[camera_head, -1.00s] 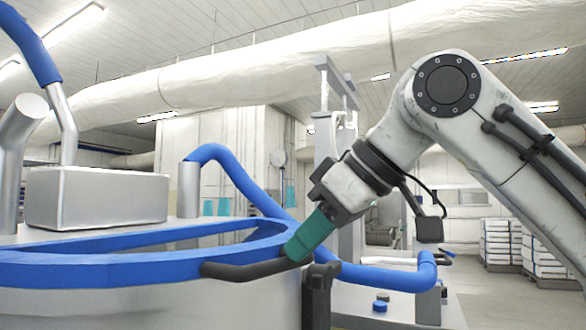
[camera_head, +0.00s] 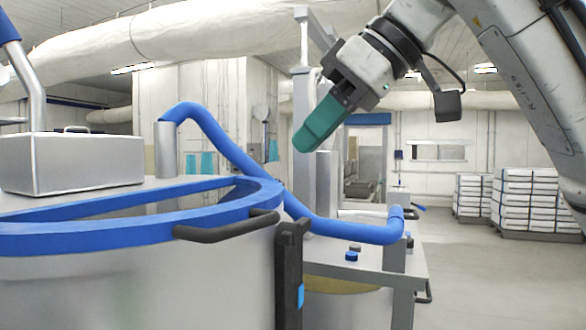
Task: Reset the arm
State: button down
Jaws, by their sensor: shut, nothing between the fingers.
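My gripper (camera_head: 310,140) has teal fingers, pressed together with nothing between them. It hangs from my arm, tilted down to the left, in the air above and apart from the big metal vat (camera_head: 150,270). The vat has a blue rim (camera_head: 90,235) and a black handle (camera_head: 226,232) on its right side. The handle is below and to the left of the fingertips. The vat's inside is mostly hidden.
A black post (camera_head: 289,275) stands beside the vat. Stacked white sacks (camera_head: 525,200) stand at the back right, with open floor before them.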

jog(key=shift+v, duration=1.3)
